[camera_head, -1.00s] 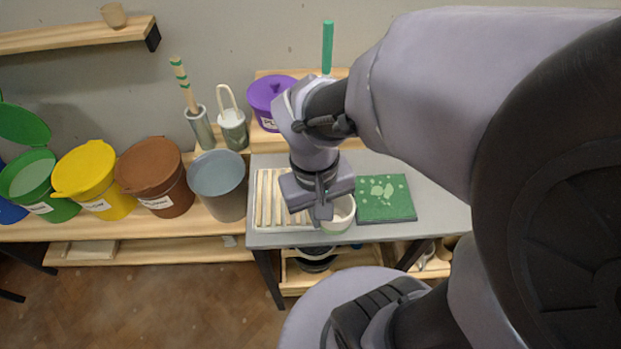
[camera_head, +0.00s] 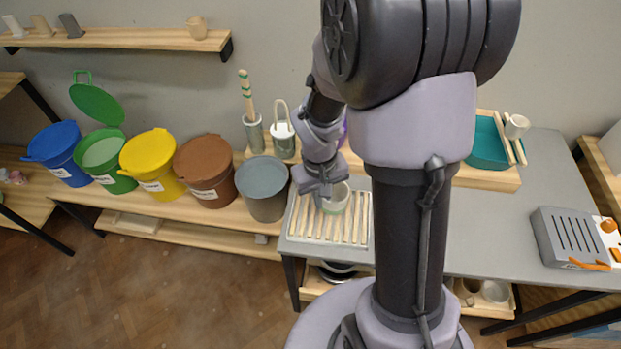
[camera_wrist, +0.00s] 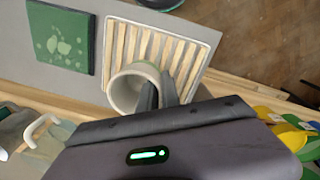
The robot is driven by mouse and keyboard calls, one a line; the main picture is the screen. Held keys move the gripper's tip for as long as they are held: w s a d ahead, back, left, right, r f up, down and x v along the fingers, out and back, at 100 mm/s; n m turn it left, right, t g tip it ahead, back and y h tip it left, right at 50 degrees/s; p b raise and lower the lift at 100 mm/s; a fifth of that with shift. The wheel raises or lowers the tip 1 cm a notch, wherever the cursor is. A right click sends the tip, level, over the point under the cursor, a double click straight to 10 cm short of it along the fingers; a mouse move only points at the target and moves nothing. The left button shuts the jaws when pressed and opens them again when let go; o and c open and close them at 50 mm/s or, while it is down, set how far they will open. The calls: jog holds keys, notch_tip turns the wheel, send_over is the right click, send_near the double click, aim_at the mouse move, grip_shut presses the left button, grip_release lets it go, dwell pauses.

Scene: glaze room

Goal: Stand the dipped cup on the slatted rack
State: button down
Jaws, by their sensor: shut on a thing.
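The cup (camera_head: 337,199) is pale with a greenish-grey band and is over the back part of the slatted rack (camera_head: 312,239). My gripper (camera_head: 323,194) is shut on the cup's wall. In the wrist view the cup (camera_wrist: 127,93) shows its open mouth, with the gripper fingers (camera_wrist: 160,92) at its right side. The rack (camera_wrist: 205,32) lies behind it with several bare pale slats. The cup overlaps the rack's edge in this view. I cannot tell whether its base touches the slats.
A green patterned board (camera_wrist: 62,38) lies beside the rack in the wrist view; my arm hides it in the head view. A grey bucket (camera_head: 263,190) and several coloured buckets stand left of the rack. A grey heater-like box (camera_head: 575,238) stands far right.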

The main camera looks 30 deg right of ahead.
jog(key=shift+w+d+f+b, duration=0.1)
jog(key=shift+w+f+b, duration=0.15)
jog(key=shift+f+b, duration=0.55)
jog(key=shift+w+f+b, duration=0.2)
jog(key=shift+f+b, duration=0.2)
jog(key=shift+f, duration=0.75)
jog(key=c, duration=1.6)
grip_release()
jog(key=shift+o, duration=0.2)
jog(key=shift+r, duration=0.1)
jog(key=a+r+t+p, duration=0.1)
jog(key=a+r+p, duration=0.15)
jog(key=r, duration=0.65)
jog(key=a+r+p, duration=0.1)
jog(key=r+p, duration=0.2)
jog(key=r, duration=0.6)
jog(key=s+a+r+m+t+y, duration=0.2)
jog(key=s+a+r+t, duration=0.3)
jog(key=s+a+r, duration=0.3)
jog(key=s+r+m, duration=0.1)
jog(key=s+r, duration=0.2)
jog(key=s, duration=0.1)
jog(key=shift+y, duration=0.4)
